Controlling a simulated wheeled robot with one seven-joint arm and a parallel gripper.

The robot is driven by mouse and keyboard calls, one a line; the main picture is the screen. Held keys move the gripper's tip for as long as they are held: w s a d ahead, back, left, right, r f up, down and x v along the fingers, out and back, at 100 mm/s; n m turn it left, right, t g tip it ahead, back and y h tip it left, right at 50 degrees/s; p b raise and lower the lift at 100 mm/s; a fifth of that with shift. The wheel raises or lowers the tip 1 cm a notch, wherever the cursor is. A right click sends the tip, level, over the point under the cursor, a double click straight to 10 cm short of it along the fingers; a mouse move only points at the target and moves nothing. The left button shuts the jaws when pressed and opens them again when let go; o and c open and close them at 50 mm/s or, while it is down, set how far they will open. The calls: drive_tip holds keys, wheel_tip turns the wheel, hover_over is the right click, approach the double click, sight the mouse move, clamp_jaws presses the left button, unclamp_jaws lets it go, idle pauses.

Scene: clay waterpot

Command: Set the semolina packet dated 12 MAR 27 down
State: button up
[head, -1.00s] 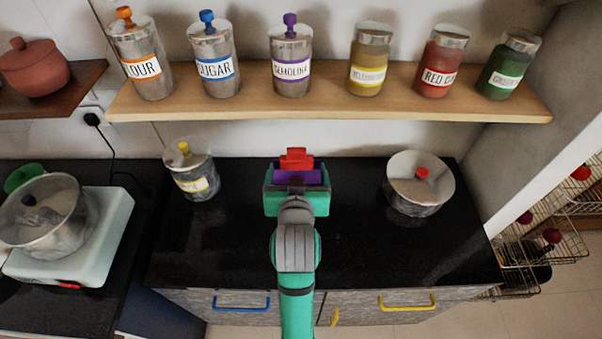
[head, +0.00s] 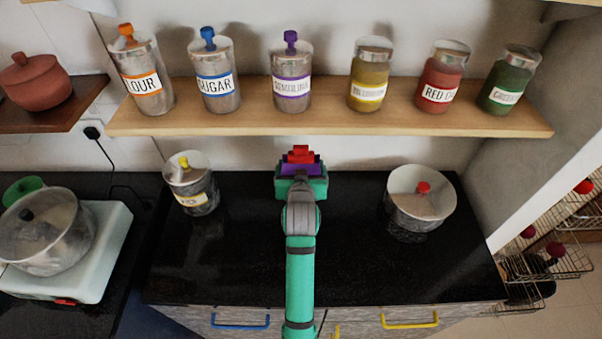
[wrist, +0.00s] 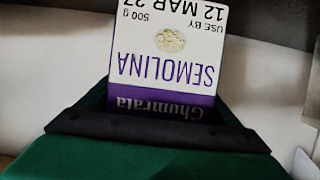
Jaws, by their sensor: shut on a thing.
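The semolina packet (wrist: 165,50) is white and purple, and in the wrist view its label shows upside down, reading SEMOLINA, 500 g, USE BY 12 MAR 27, with the top of the date cut by the frame edge. My gripper (wrist: 160,128) is shut on the packet's purple end. In the head view my gripper (head: 301,178) is over the back middle of the black counter (head: 340,260), below the shelf. I cannot tell whether the packet touches the counter.
A yellow-knobbed jar (head: 190,182) stands on the counter to the left, and a steel pot with a red knob (head: 420,198) to the right. The wooden shelf (head: 330,122) above holds several jars, including a purple-knobbed SEMOLINA jar (head: 291,75). The counter between is clear.

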drive_tip(key=f, duration=0.2)
drive_tip(key=w+f, duration=0.1)
drive_tip(key=f, duration=0.1)
drive_tip(key=shift+d, duration=0.15)
drive_tip(key=shift+f, duration=0.1)
drive_tip(key=o, duration=1.3)
drive_tip(key=shift+s+a, duration=0.1)
drive_tip(key=shift+a, duration=0.1)
